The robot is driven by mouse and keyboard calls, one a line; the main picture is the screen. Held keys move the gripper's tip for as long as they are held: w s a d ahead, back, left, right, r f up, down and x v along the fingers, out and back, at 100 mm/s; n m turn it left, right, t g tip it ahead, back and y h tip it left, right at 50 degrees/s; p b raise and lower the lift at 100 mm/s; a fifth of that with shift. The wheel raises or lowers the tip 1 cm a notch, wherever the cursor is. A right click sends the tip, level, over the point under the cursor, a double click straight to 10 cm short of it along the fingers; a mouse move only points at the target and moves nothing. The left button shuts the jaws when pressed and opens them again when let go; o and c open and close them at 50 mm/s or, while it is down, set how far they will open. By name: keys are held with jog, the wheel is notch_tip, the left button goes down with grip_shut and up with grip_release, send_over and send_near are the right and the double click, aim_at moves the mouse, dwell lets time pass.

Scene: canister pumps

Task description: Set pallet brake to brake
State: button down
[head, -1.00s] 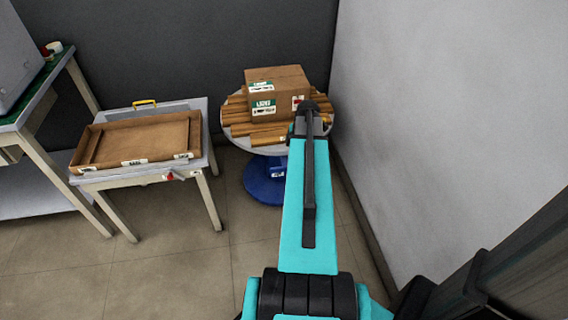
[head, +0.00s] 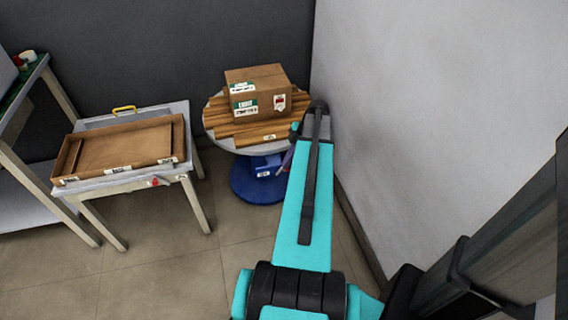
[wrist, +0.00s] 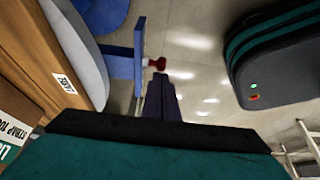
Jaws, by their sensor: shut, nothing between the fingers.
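The pallet stand has a round grey top (head: 219,137) and a blue base (head: 250,187). In the wrist view its grey rim (wrist: 78,50) is at left and a blue bracket (wrist: 122,64) sticks out beside it. A small red knob (wrist: 157,64), which looks like the brake handle, is at the bracket's end. My gripper (wrist: 160,82) is shut and empty, its tips pointing at the knob just below it in the picture; I cannot tell whether they touch. In the head view my gripper (head: 287,160) is small, beside the stand's right front edge, and the knob cannot be made out.
A cardboard box (head: 258,92) sits on wooden slats (head: 222,122) on the stand. A low table (head: 187,160) at left holds a shallow cardboard tray (head: 125,146) and has a red knob (head: 155,182) in front. A grey wall (head: 400,130) is close on the right.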

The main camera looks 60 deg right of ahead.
jog(key=shift+s+d+f, duration=0.2)
jog(key=shift+s+d, duration=0.15)
jog(key=shift+d, duration=0.05)
jog(key=shift+r, duration=0.2)
jog(key=shift+w+a+r+p, duration=0.1)
jog(key=shift+r+p, duration=0.35)
jog(key=shift+r, duration=0.15)
jog(key=shift+a+r, duration=0.1)
jog(key=shift+w+a+r+p, duration=0.25)
jog(key=shift+r+p, duration=0.05)
jog(key=shift+r, duration=0.15)
jog(key=p+v, duration=0.1)
jog(key=v, duration=1)
